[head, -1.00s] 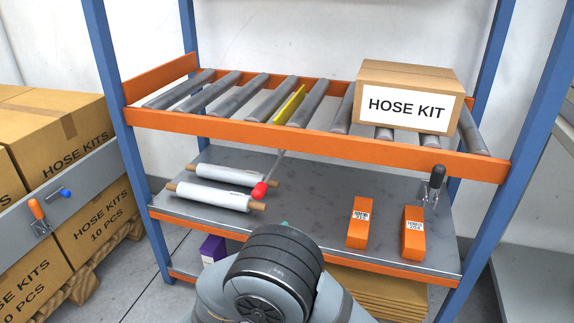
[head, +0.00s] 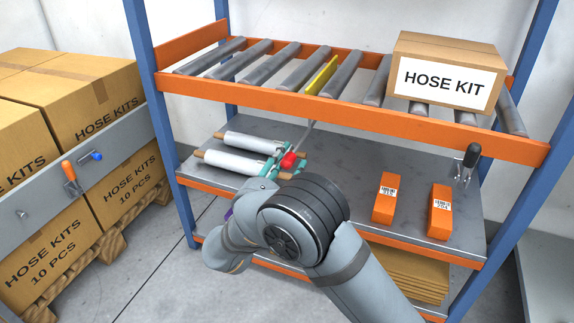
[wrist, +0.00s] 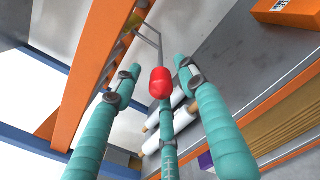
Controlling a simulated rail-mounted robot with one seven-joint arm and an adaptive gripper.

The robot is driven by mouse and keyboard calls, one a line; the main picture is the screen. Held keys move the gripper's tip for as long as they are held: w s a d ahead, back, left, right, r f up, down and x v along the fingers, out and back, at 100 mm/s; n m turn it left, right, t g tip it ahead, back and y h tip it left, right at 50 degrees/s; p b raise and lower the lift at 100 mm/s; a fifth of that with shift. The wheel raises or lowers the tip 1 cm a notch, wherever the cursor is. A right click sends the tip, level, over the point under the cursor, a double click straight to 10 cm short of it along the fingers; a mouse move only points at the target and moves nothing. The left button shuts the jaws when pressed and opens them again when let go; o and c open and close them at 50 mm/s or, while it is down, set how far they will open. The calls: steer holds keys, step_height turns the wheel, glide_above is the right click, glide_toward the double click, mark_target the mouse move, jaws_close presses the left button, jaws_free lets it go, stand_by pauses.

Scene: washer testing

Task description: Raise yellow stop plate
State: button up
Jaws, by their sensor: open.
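The yellow stop plate (head: 322,75) stands tilted between two grey rollers on the upper shelf. Below it, a thin metal rod (wrist: 148,38) hangs under the shelf and ends in a red knob (head: 288,159). In the wrist view the red knob (wrist: 160,83) sits between the teal fingers. My gripper (head: 272,162) is open around the knob, and gaps show between it and the two outer fingers. A third finger lies behind the knob; I cannot tell if it touches. The plate's lower part is hidden by the shelf's orange front rail.
A HOSE KIT box (head: 446,75) rests on the rollers at right. White rolls (head: 235,164) lie on the lower shelf beside my fingers. Two orange boxes (head: 384,198) and a black-handled clamp (head: 470,163) are further right. The orange front rail (head: 350,116) runs above my gripper.

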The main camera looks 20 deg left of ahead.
steer(key=shift+c, duration=1.3)
steer(key=c, duration=0.7)
jaws_close()
